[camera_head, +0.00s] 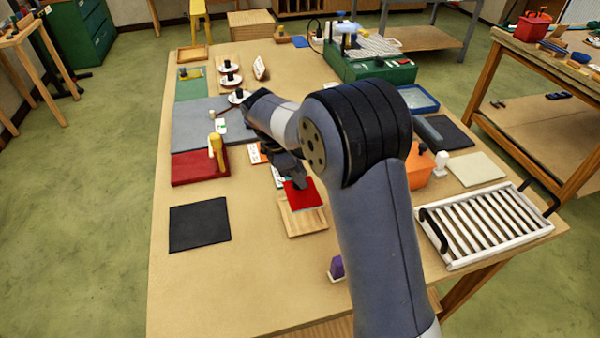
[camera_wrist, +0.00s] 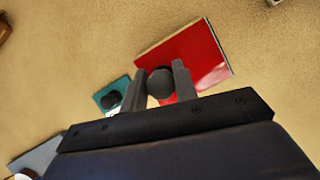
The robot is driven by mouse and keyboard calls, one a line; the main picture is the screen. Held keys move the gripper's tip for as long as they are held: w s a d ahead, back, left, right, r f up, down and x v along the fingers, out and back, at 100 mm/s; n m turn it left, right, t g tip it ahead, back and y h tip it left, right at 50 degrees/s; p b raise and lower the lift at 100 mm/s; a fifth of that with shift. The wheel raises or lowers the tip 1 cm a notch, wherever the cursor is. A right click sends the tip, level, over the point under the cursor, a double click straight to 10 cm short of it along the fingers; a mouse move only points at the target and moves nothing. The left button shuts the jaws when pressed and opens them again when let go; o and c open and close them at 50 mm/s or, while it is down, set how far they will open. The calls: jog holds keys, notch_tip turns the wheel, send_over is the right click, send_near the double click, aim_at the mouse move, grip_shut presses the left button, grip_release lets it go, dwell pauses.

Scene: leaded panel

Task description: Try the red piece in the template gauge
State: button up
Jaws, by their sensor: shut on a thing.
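The red piece (camera_head: 302,196) is a flat red pane with a rounded dark knob. My gripper (camera_head: 298,182) is shut on that knob and holds the piece over the back part of a light wooden board (camera_head: 303,222). I cannot tell whether the piece touches the board, or whether this board is the template gauge. In the wrist view my gripper (camera_wrist: 160,84) has one finger on each side of the knob, and the red piece (camera_wrist: 205,55) extends beyond them. My arm hides part of the table behind the piece.
A black mat (camera_head: 200,227) lies left of the board, and a red block (camera_head: 187,170) with a yellow upright part stands behind it. A purple object (camera_head: 337,267) is in front right. A white slatted rack (camera_head: 485,223) is at right. The front left table is clear.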

aim_at(300, 189)
jog(key=shift+r, duration=0.1)
jog(key=shift+f+b, duration=1.15)
jog(key=shift+f, duration=1.8)
jog(key=shift+p, duration=0.65)
jog(key=shift+f+b, duration=0.5)
jog(key=shift+f, duration=0.5)
jog(key=o, duration=1)
jog(key=b+v, duration=0.1)
jog(key=v, duration=0.9)
jog(key=shift+a+r, duration=0.25)
jog(key=shift+r, duration=0.1)
